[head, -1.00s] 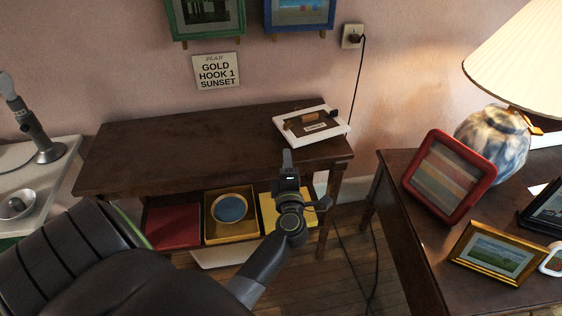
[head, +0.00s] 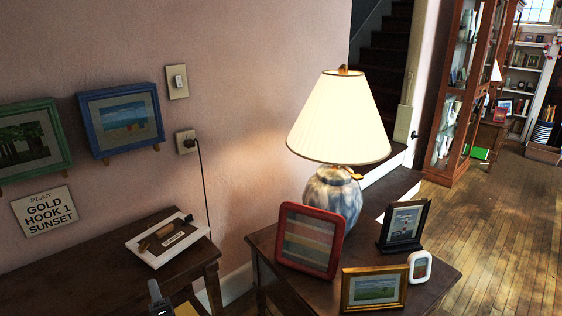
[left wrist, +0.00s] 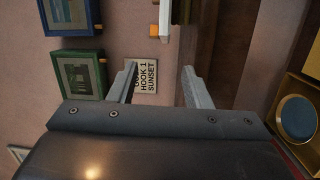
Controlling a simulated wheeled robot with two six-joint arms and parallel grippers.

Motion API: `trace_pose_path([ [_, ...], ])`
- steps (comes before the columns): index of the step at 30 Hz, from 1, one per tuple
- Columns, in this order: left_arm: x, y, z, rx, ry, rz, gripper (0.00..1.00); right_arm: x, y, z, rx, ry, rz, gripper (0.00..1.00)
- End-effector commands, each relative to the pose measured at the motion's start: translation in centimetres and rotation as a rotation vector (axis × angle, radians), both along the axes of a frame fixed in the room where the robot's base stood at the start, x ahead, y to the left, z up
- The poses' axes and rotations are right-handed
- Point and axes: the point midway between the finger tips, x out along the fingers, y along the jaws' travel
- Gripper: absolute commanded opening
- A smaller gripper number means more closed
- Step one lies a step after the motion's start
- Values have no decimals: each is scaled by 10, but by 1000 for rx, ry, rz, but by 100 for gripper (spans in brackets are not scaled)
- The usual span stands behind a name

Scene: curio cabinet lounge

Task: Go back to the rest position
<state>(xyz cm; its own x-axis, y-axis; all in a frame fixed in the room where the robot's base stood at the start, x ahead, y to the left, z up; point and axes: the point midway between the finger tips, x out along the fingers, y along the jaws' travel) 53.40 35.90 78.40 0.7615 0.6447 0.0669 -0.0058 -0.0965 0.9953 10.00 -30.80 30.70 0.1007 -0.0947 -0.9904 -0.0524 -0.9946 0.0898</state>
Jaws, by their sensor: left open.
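My left gripper (head: 157,298) shows only as a dark tip at the bottom edge of the head view, in front of the dark wooden side table (head: 100,262). In the left wrist view its two grey fingers (left wrist: 160,82) are apart, with nothing held between them. The sign reading "GOLD HOOK 1 SUNSET" (left wrist: 147,76) shows on the wall beyond the fingers. The rest of my left arm is out of the head view. My right gripper is in neither view.
Another table (head: 272,246) holds the lamp (head: 338,120), the red frame (head: 309,240), the gold frame (head: 374,289) and the black frame (head: 404,226). Open wooden floor (head: 490,225) lies to the right.

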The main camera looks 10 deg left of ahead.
Motion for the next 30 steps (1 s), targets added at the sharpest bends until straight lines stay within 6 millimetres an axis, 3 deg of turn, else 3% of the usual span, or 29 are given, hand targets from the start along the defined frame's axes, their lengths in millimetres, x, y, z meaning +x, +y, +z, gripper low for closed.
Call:
trace_pose_path([
  [5,-5,-12,-52,227,208,-117,44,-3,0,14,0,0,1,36],
  [8,-17,-25,-103,379,381,-240,44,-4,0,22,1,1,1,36],
  [11,-40,-38,-160,509,569,-384,44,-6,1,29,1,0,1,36],
  [14,-79,-50,-221,617,772,-545,44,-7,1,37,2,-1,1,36],
  [18,-154,-62,-298,720,1048,-776,44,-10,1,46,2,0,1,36],
  [21,-218,-64,-342,764,1236,-938,44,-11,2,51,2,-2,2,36],
  [25,-306,-63,-382,798,1462,-1138,44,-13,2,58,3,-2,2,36],
  [27,-350,-61,-395,805,1564,-1230,44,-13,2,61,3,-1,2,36],
  [30,-400,-57,-405,811,1678,-1337,44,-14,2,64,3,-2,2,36],
])
